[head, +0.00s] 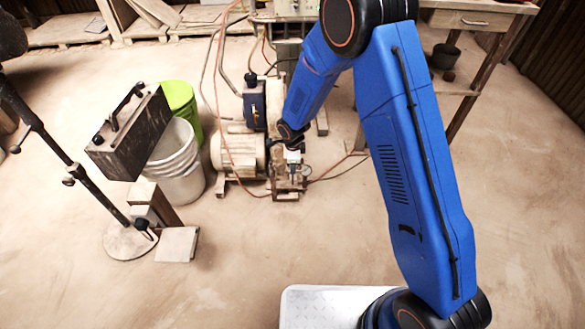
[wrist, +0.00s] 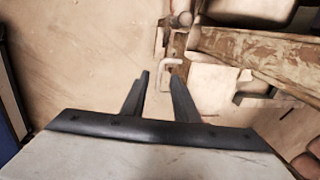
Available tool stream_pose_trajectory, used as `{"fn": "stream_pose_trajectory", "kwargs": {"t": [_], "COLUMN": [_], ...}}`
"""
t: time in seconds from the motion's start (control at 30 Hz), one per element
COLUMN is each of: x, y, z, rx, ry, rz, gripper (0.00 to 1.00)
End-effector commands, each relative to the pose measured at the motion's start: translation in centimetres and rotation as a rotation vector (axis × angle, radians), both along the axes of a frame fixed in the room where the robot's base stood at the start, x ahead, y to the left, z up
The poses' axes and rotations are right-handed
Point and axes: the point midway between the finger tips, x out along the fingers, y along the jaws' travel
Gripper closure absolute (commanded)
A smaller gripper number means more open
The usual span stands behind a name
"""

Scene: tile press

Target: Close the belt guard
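My gripper (wrist: 160,76) shows in the wrist view as two dark fingers set apart, with nothing between them. A pale bent handle (wrist: 173,62) lies just past the fingertips, beside a worn rusty-brown bar (wrist: 255,52). I cannot tell whether it touches the fingers. I cannot make out for certain which part is the belt guard or how far it stands open. In the head view my arm reaches down to the machine with the cream motor (head: 238,153) and dark blue housing (head: 254,103). My wrist covers part of it, and the fingers are too small to judge there.
A white bucket (head: 177,165), a green bin (head: 183,100) and a dark box with a handle (head: 125,135) stand left of the machine. Red hoses (head: 215,70) run around it. A wooden workbench (head: 470,20) stands at the back right.

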Motion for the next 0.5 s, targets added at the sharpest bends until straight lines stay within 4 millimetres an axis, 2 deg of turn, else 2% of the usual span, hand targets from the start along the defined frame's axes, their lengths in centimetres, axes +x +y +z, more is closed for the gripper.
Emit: {"fn": "stream_pose_trajectory", "kwargs": {"t": [0.5], "x": [-1.7], "y": [0.0], "z": [9.2], "rx": [0.002], "ry": [-0.002], "rz": [0.001], "gripper": [0.73]}}
